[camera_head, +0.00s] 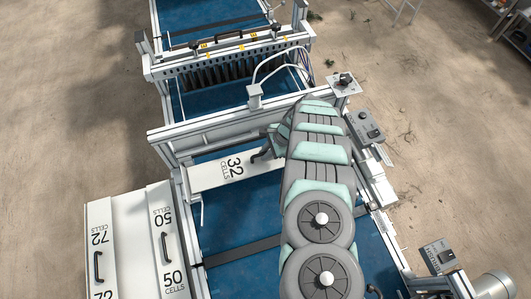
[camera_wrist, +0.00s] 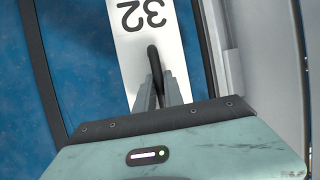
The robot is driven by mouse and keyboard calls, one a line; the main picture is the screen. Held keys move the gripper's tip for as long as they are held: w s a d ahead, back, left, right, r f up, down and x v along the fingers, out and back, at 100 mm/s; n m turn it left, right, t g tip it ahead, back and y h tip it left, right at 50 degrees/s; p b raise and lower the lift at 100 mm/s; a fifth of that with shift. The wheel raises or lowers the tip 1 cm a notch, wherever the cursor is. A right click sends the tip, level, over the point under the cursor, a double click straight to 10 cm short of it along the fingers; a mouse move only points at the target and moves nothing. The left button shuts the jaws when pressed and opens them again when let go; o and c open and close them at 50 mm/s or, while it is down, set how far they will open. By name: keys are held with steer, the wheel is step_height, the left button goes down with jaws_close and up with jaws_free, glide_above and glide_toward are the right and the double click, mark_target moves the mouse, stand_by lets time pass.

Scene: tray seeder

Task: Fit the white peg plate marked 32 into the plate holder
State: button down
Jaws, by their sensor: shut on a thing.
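The white peg plate marked 32 (camera_head: 208,172) lies roughly level over the blue belt, just in front of a metal crossbeam. Its black handle (camera_wrist: 153,58) stands between my gripper's fingers (camera_wrist: 161,92), which are shut on it. In the wrist view the plate (camera_wrist: 130,45) runs away from the fingers to the top edge, with its number towards the far end. In the head view my arm covers the plate's right end and most of the gripper. I cannot tell for sure which part of the crossbeam frame (camera_head: 215,128) is the plate holder, or whether the plate touches it.
White plates marked 72 (camera_head: 100,215) and 50 (camera_head: 160,235) lie side by side at the lower left. A toothed bar unit (camera_head: 215,72) spans the belt farther back. Control boxes (camera_head: 366,125) line the right side. The blue belt (camera_head: 225,225) in front is open.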

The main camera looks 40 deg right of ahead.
steer(key=shift+f, duration=0.2)
stand_by(0.5)
steer(key=c, duration=1.4)
jaws_free()
steer(key=shift+o, duration=0.2)
steer(key=shift+r, duration=0.1)
steer(key=b+v, duration=0.2)
steer(key=v, duration=0.8)
steer(key=shift+r, duration=0.35)
